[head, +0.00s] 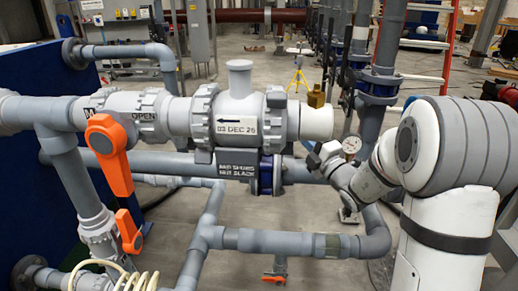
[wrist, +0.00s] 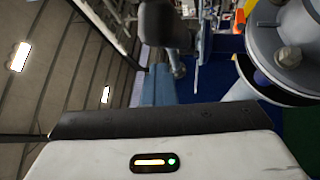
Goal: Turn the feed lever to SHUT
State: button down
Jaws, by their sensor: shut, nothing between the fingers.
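A large orange lever (head: 112,155) sits on the grey valve at the left in the head view. Its hub is at the top and its handle hangs down, slightly to the right. An OPEN label (head: 147,115) is right of the hub; another label is partly covered by the lever. I cannot read SHUT anywhere. My gripper (head: 324,160) is shut and empty at centre right, by the pressure gauge and well right of the lever. In the wrist view only its pale housing with a status light shows clearly; I cannot make out fingertips.
A smaller orange lever (head: 129,231) sits below the large one, and an orange handle (head: 275,279) at the bottom. A pressure gauge (head: 351,144), a brass padlock-like piece (head: 317,95) and a grey pipe (head: 260,240) surround my gripper. A coiled cream hose (head: 115,275) is lower left.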

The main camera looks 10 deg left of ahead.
jog(key=s+a+b, duration=0.1)
jog(key=s+a, duration=0.3)
jog(key=a, duration=0.8)
jog(key=shift+s+a+f, duration=0.2)
jog(key=shift+s+f, duration=0.1)
dwell(0.4)
jog(key=c, duration=2.1)
grip_release()
jog(key=o, duration=1.1)
jog(key=shift+b, duration=0.3)
